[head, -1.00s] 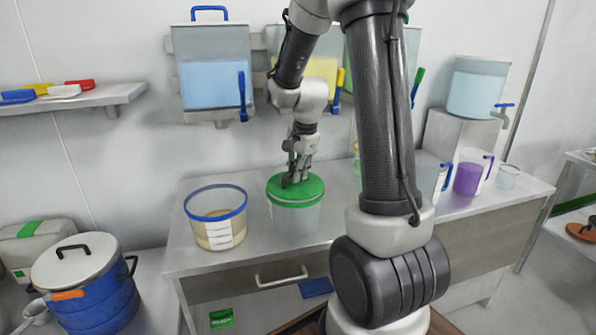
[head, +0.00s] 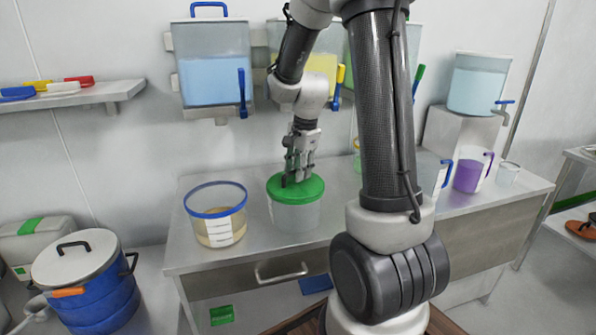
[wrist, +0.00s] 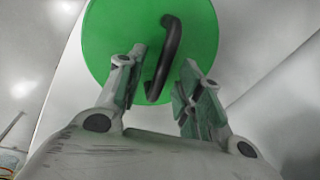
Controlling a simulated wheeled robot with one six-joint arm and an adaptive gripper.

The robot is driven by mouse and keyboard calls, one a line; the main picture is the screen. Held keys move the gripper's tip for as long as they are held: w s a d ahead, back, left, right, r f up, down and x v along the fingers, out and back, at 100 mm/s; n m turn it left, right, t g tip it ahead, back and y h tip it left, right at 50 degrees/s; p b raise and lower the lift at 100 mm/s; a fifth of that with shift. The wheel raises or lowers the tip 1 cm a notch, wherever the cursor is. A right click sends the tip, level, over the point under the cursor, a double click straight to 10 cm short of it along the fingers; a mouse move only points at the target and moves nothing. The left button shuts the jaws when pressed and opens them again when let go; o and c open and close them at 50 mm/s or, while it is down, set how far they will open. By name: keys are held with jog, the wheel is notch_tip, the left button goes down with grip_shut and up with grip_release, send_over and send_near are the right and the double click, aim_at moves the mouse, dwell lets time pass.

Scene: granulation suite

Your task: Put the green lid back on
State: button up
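The green lid (head: 312,187) is a round disc with a dark bar handle (wrist: 169,50). It sits level on a translucent tub (head: 296,217) on the steel bench, and I see no gap between them in the head view. My gripper (head: 298,178) points down just over the lid. In the wrist view my gripper (wrist: 164,58) has its fingers apart, one on each side of the handle, with green showing between each finger and the handle.
A blue-rimmed tub (head: 216,228) with beige contents stands open to the left on the bench (head: 262,250). Wall tanks (head: 214,75) hang behind. A jug with purple liquid (head: 467,176) stands at the right. A blue pot (head: 98,300) is at the lower left.

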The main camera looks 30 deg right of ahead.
aim_at(303, 185)
notch_tip(303, 185, up, 11)
jog(key=s, duration=0.2)
jog(key=shift+d, duration=0.15)
jog(key=shift+f, duration=0.1)
jog(key=s+a+r+n+t, duration=0.1)
jog(key=s+a+n, duration=0.2)
jog(key=s+n, duration=0.5)
jog(key=s+a+r+n+t, duration=0.1)
jog(key=s+a+r+n, duration=0.1)
jog(key=s+n, duration=0.6)
jog(key=s+a, duration=0.1)
jog(key=s, duration=0.4)
jog(key=shift+s+a+r+n, duration=0.15)
jog(key=shift+s+a+n, duration=0.05)
jog(key=shift+s+n, duration=0.1)
jog(key=shift+a, duration=0.1)
